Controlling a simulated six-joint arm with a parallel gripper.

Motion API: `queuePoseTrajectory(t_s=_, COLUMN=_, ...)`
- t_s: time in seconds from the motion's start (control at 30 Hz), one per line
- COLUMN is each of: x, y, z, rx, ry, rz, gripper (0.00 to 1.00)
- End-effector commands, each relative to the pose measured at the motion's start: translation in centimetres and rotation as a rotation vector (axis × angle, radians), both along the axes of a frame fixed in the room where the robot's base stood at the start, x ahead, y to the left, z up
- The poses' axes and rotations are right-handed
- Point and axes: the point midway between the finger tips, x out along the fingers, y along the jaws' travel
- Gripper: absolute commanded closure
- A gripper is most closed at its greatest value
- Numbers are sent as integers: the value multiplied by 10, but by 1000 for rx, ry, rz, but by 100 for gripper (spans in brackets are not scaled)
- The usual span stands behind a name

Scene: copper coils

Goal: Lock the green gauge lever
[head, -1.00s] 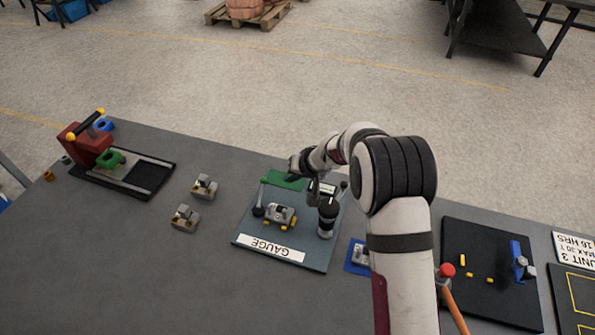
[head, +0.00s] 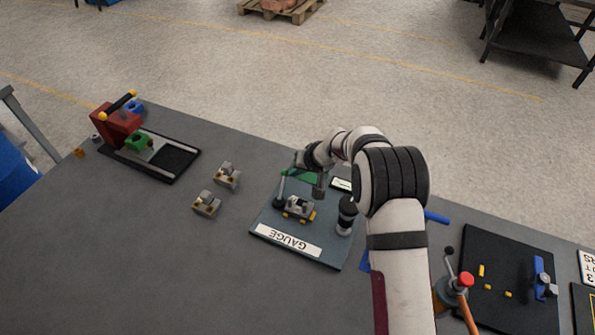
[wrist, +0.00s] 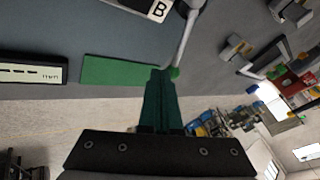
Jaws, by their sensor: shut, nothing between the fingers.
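The gauge plate (head: 335,252) lies on the table with a "GAUGE" label at its near edge. Its lever (head: 281,187) is a grey rod standing up from a dark pivot at the plate's left side. In the wrist view the lever rod (wrist: 186,40) ends in a green knob (wrist: 175,73). A green rectangle (wrist: 120,70) lies beside it on the plate. My gripper (wrist: 160,72) is shut and empty, its fingertips right beside the green knob. I cannot tell whether they touch.
A grey part (head: 299,206) sits mid-plate, with a black cylinder (head: 346,215) to its right and a small display (head: 341,184) behind. Two grey parts (head: 227,175) (head: 207,203) stand left of the plate. A red press (head: 116,126) stands farther left. The front-left table is clear.

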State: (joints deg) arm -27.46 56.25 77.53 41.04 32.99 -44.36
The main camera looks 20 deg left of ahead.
Motion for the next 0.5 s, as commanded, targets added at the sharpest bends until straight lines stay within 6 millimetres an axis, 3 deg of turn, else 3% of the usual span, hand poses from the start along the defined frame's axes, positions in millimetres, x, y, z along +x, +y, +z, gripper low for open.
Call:
queuePoseTrajectory(t_s=0.27, x=3, y=14, z=0, rx=3, ry=-1, rz=270, gripper=100)
queuePoseTrajectory(t_s=0.5, x=2, y=31, z=-1, rx=1, ry=-1, rz=368, gripper=100)
